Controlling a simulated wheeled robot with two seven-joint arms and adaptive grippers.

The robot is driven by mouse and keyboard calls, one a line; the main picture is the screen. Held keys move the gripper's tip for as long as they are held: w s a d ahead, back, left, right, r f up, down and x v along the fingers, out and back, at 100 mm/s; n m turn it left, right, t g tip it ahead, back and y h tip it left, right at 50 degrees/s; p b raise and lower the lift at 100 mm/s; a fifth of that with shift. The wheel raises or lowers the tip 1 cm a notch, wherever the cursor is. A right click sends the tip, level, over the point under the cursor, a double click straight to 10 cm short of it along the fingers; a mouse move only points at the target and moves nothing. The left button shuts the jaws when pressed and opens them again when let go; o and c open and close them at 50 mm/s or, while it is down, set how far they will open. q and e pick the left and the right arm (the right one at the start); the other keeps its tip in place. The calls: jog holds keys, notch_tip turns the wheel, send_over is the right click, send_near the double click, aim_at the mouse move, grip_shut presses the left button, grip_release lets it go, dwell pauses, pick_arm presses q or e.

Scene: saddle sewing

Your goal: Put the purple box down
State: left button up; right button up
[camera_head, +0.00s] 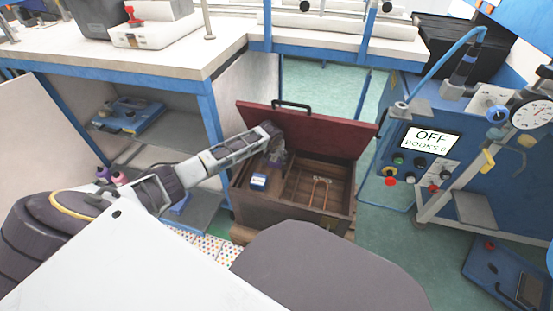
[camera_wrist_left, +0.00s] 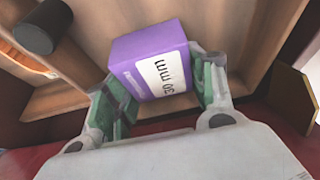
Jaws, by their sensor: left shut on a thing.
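My left gripper (camera_wrist_left: 163,92) is shut on the purple box (camera_wrist_left: 150,48), with the green-padded fingers on either side of it. The box has a white label reading "30 mm". In the head view my left arm reaches right into the open wooden case (camera_head: 290,212), and the gripper (camera_head: 277,156) is over its back part, near the red lid (camera_head: 325,133). The held box is mostly hidden there. In the wrist view the case's wooden interior lies behind the box; I cannot tell whether they touch. My right gripper is not in view.
A small blue-and-white box (camera_head: 258,181) sits in the left part of the case. A U-shaped piece (camera_head: 320,192) lies in the right compartment. A white-topped bench (camera_head: 170,55) stands at the left, and a blue machine (camera_head: 440,150) with an "OFF" display at the right.

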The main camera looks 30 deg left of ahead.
aim_at(275, 158)
pick_arm(q)
jog(key=shift+f, duration=0.1)
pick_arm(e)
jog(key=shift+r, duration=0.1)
pick_arm(q)
jog(key=o, duration=1.2)
jog(key=shift+c, duration=0.2)
jog(key=shift+p+v, duration=1.25)
jog(key=shift+v, duration=1.1)
jog(key=p+v, duration=0.2)
jog(key=v, duration=0.2)
jog(key=shift+r, duration=0.2)
jog(key=shift+p+v, duration=0.4)
jog(key=shift+v, duration=0.45)
jog(key=shift+s+r, duration=0.35)
jog(key=shift+r, duration=0.25)
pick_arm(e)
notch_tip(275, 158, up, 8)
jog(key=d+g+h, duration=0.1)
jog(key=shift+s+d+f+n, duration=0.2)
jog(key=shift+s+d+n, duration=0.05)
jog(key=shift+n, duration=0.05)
